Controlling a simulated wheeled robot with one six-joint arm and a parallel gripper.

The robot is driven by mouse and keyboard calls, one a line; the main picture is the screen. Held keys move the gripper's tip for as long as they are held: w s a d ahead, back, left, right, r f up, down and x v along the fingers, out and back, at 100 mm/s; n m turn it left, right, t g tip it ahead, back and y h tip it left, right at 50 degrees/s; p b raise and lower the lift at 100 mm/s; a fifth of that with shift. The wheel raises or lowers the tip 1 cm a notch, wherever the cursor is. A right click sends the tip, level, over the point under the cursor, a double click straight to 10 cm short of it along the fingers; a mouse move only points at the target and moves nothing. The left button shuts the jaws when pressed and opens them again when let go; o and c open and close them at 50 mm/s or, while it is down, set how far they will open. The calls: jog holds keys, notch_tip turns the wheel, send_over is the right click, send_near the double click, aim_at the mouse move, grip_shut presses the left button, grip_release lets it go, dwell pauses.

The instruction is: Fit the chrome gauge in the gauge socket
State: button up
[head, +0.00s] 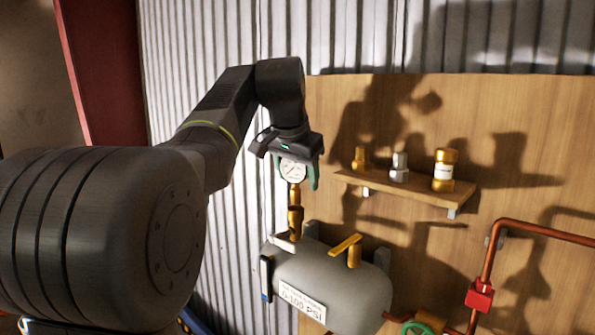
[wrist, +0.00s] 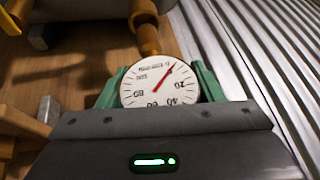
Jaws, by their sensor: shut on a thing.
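The gauge (head: 292,170) has a round white dial with a red needle. My gripper (head: 293,174) is shut on it, with green fingers at both sides of the dial. In the wrist view the gauge (wrist: 160,88) shows its dial upside down between the fingers of my gripper (wrist: 159,84). The gauge's stem points down, above an upright brass fitting (head: 295,218) on the grey tank, which looks like the gauge socket. Stem and fitting appear in line in the head view; I cannot tell whether they touch or where one ends.
The grey tank (head: 335,283) carries a "0-100 PSI" label and a yellow-handled valve (head: 347,248). A wooden shelf (head: 415,190) to the right holds a small brass fitting (head: 360,160), a silver fitting (head: 399,168) and a larger labelled brass one (head: 444,170). Copper pipe (head: 530,230) runs at right.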

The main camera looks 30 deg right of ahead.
jog(key=shift+f+b, duration=0.8)
jog(key=shift+f, duration=0.6)
jog(key=o, duration=1.2)
jog(key=v, duration=1.4)
jog(key=shift+d+f, duration=0.1)
